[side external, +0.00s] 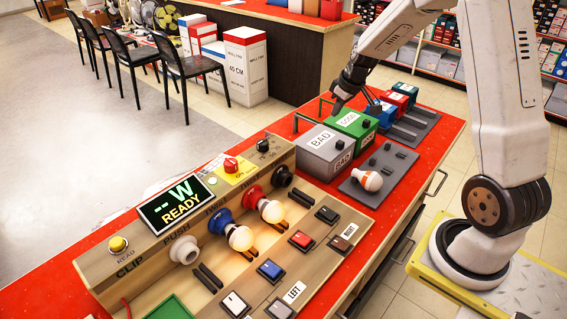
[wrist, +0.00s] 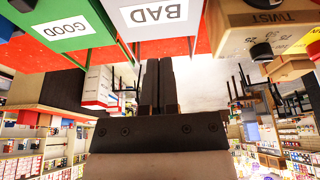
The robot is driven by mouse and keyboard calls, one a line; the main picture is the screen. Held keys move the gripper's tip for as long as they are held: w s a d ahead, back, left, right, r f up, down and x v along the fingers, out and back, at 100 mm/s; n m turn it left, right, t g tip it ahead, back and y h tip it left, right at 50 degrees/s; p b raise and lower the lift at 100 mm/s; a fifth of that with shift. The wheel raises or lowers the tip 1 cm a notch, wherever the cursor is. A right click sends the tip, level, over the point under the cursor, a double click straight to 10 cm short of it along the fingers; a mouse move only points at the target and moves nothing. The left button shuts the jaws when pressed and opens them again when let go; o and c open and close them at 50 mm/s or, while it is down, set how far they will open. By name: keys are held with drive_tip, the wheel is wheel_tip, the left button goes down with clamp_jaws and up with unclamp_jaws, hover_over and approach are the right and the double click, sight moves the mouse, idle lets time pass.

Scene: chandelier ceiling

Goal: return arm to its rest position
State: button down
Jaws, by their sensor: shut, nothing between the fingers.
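My gripper (side external: 337,103) is shut and empty. It hangs in the air near the green GOOD box (side external: 352,124) and the grey BAD box (side external: 325,150), at the far part of the red-topped counter (side external: 437,128). I cannot tell its exact height above them. In the wrist view my gripper (wrist: 158,62) shows as two dark fingers side by side, pointing toward the top of the picture. There the GOOD box (wrist: 70,50) is at upper left and the BAD box (wrist: 185,33) is at top centre, both upside down.
A wooden test panel (side external: 140,262) with two lit bulbs and a screen reading READY stands at the front. A white and orange bulb (side external: 368,180) rests on a grey plate (side external: 352,190). Small blue, red and green boxes stand beyond the GOOD box. Chairs stand behind on clear floor.

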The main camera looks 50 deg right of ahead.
drive_tip(key=s+a, duration=0.7)
drive_tip(key=a, duration=0.4)
drive_tip(key=s+a+f+g, duration=0.1)
drive_tip(key=s+a, duration=0.6)
drive_tip(key=a, duration=0.4)
drive_tip(key=shift+s+a, duration=0.35)
